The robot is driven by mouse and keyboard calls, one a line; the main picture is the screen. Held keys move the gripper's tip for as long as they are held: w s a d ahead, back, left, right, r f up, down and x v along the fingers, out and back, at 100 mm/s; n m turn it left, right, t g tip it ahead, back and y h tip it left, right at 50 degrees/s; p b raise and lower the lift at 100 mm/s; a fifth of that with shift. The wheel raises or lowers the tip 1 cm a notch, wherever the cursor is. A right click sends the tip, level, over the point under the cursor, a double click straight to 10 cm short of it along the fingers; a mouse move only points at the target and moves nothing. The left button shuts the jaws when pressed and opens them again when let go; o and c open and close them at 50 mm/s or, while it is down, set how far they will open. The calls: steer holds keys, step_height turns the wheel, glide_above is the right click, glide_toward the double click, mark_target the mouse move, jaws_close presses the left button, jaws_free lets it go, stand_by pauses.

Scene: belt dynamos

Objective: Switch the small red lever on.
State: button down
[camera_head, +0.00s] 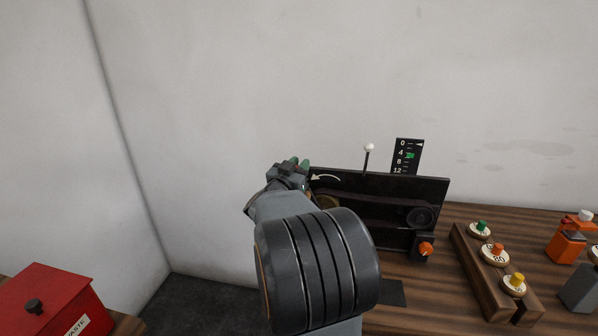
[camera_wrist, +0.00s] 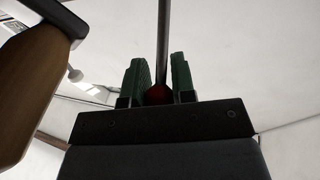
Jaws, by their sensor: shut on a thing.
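A red knob (camera_wrist: 158,94) on a thin grey rod (camera_wrist: 163,40) shows in the wrist view, between the two green fingers of my gripper (camera_wrist: 161,78); I take it for the red lever. My gripper is shut on it. In the head view my gripper (camera_head: 298,164) is at the upper left corner of an upright black panel (camera_head: 400,185). The lever is hidden there behind my gripper and arm. A curved white arrow (camera_head: 325,178) is marked on the panel beside my gripper.
The panel carries a belt, a dark pulley (camera_head: 420,216) and an orange knob (camera_head: 426,249). A white-tipped rod (camera_head: 369,148) and a scale (camera_head: 407,155) rise behind it. A wooden rack (camera_head: 475,260) with coloured knobs stands right. A red waste box (camera_head: 45,305) stands far left.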

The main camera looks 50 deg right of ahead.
steer(key=c, duration=0.9)
jaws_free()
steer(key=shift+c, duration=0.2)
steer(key=shift+a+f, duration=0.1)
steer(key=shift+a, duration=0.05)
steer(key=b+v, duration=0.2)
steer(key=v, duration=1.1)
steer(key=shift+a, duration=0.25)
